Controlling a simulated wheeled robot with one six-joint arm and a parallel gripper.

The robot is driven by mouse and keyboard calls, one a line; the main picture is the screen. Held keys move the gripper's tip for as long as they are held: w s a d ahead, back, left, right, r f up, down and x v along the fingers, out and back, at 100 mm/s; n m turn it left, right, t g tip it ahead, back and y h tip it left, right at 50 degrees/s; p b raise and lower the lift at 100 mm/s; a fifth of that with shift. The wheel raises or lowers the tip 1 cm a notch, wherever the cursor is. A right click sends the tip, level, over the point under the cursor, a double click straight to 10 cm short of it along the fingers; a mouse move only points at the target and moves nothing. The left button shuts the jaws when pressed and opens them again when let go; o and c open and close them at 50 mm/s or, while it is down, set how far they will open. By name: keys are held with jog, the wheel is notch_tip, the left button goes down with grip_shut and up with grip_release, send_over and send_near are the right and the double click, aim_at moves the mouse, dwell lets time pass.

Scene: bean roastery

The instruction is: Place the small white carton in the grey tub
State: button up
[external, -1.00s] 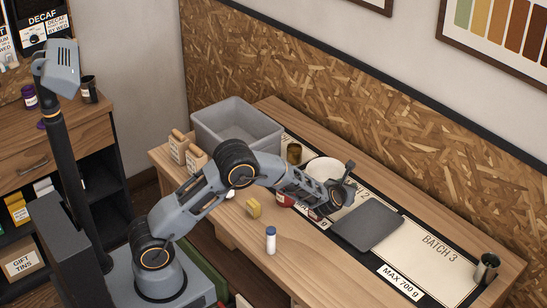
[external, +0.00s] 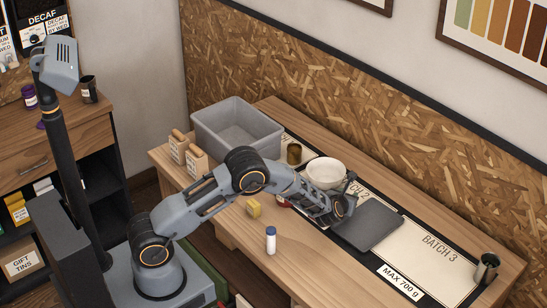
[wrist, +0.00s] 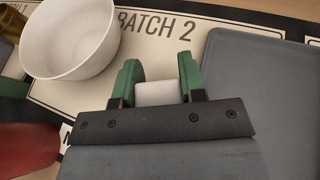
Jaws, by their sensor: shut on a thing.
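The small white carton (wrist: 158,94) sits between the green fingers of my gripper (wrist: 160,78) in the wrist view, above the BATCH 2 mat. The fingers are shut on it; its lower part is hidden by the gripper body. In the external view my gripper (external: 347,193) is over the table between the white bowl and the dark grey slab, and I cannot make out the carton there. The grey tub (external: 212,141) stands at the back left of the table, well to the left of my gripper, with its open top showing and no contents visible.
A white bowl (external: 325,174) stands left of my gripper, and a dark grey slab (external: 368,224) lies right of it. A brass-coloured tin (external: 294,153) stands by the tub.

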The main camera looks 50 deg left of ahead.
jog(key=o, duration=0.9)
